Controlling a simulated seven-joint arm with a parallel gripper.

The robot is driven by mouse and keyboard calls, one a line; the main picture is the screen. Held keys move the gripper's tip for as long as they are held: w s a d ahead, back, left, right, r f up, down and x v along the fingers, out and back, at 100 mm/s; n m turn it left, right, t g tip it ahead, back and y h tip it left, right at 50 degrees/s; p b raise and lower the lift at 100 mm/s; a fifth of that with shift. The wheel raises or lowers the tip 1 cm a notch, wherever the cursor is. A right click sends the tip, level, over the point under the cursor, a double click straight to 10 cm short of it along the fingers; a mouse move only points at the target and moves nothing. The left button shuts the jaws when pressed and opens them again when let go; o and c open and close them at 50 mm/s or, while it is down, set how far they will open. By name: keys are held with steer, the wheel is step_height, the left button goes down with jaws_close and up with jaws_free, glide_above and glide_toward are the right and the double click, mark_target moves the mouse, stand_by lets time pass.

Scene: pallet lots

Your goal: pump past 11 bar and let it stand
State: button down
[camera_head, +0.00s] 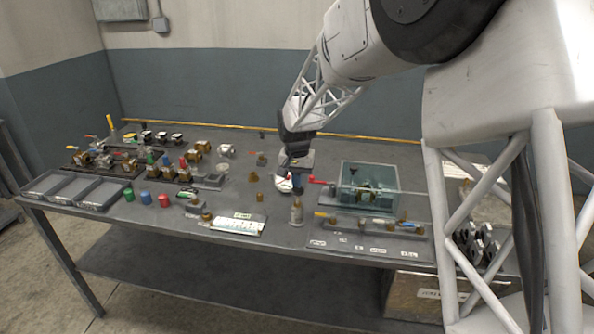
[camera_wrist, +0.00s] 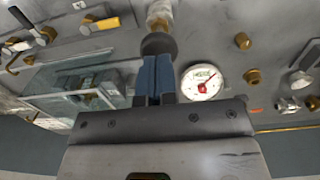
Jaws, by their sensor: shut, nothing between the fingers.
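My gripper (camera_head: 293,178) is over the middle of the table, beside the pressure gauge. In the wrist view its blue fingers (camera_wrist: 156,62) are shut together, with their tips at a dark round knob (camera_wrist: 158,44); I cannot tell whether they touch it. A pale metal cylinder (camera_wrist: 160,12) shows just beyond the knob. The gauge is partly hidden by my gripper in the head view (camera_head: 284,185). A red lever (camera_head: 318,180) lies right of it.
A clear-walled tank (camera_head: 368,188) stands close on the right. A silver bottle-like cylinder (camera_head: 297,211) and a white card (camera_head: 238,225) are in front. Valves and fittings crowd the left, with grey trays (camera_head: 75,190) at the left edge. Brass fittings (camera_wrist: 252,76) stand near the gauge.

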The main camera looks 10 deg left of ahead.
mark_target(297, 192)
steer(key=shift+f, duration=0.5)
steer(key=shift+f, duration=1.85)
step_height(297, 192, up, 14)
steer(key=shift+r, duration=0.25)
steer(key=shift+a, duration=0.1)
steer(key=shift+a+r, duration=0.1)
steer(key=shift+r, duration=1.55)
